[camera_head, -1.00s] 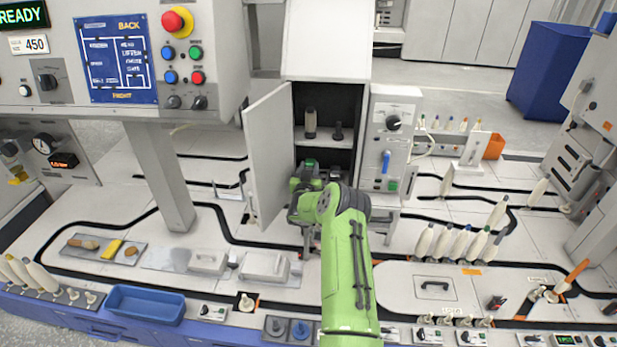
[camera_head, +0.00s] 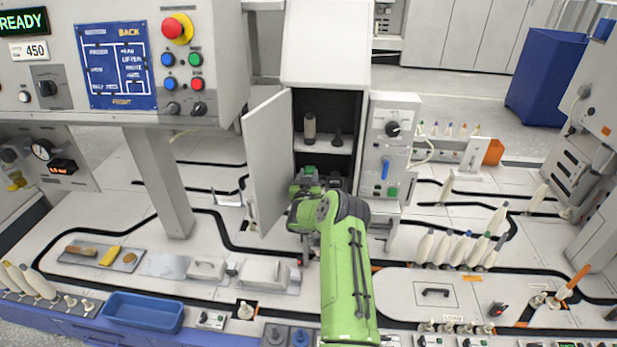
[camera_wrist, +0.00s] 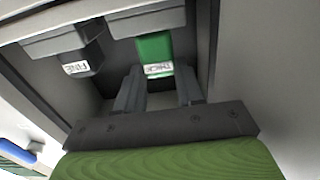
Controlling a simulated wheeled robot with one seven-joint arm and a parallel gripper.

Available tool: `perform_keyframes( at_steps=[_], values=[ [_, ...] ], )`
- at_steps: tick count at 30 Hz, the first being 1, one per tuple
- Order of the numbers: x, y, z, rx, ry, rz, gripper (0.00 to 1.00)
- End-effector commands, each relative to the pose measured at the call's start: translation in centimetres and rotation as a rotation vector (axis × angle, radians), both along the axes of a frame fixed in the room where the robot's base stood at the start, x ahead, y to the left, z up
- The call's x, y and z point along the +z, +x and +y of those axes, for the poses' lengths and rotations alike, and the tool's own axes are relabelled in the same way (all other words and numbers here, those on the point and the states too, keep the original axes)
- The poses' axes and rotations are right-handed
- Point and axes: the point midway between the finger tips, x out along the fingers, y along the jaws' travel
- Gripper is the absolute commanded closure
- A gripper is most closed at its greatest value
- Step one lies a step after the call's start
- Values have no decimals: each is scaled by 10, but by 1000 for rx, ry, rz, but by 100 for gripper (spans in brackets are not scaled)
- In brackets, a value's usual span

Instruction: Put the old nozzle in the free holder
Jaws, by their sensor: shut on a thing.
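In the wrist view, a green nozzle block (camera_wrist: 155,52) with a white label reading THICK sits between the two dark fingers of my gripper (camera_wrist: 158,85), which is shut on it. Its top meets a grey holder (camera_wrist: 148,20). I cannot tell whether it is seated there. A dark block (camera_wrist: 78,62) labelled FINE hangs under another grey holder (camera_wrist: 52,38) to the left. In the head view, my gripper (camera_head: 311,184) is inside the lower part of the open cabinet, and its fingers are mostly hidden by my wrist. A bit of green (camera_head: 310,171) shows there.
The open cabinet door (camera_head: 268,165) stands left of my arm. A control box (camera_head: 392,135) is close on the right. A shelf (camera_head: 325,143) above my gripper holds a dark cylinder (camera_head: 309,128) and a smaller dark piece (camera_head: 338,137). Cabinet walls leave little side room.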

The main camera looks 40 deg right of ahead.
Motion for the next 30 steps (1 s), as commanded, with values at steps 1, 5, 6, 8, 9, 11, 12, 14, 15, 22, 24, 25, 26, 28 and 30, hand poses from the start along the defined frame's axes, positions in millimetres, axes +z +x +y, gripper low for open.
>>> perform_keyframes(
  at_steps=[1,5,6,8,9,11,12,14,15,22,24,25,26,28,30],
  values=[
    [-3,0,0,0,0,0,93],
    [-7,0,0,0,0,0,93],
    [-8,0,0,0,0,0,93],
    [-10,0,0,0,0,0,93],
    [-11,0,0,0,0,0,93],
    [-13,0,0,0,0,0,93],
    [-14,0,0,0,-1,1,93],
    [-16,0,0,0,-1,1,93],
    [-16,0,0,0,-1,1,93],
    [-15,0,0,0,-1,0,93],
    [-15,0,0,0,-1,0,93],
    [-15,0,0,0,-1,0,93],
    [-15,0,0,0,-1,0,93],
    [-15,0,0,0,-1,-1,60],
    [-15,0,0,0,-1,-1,49]
  ],
)
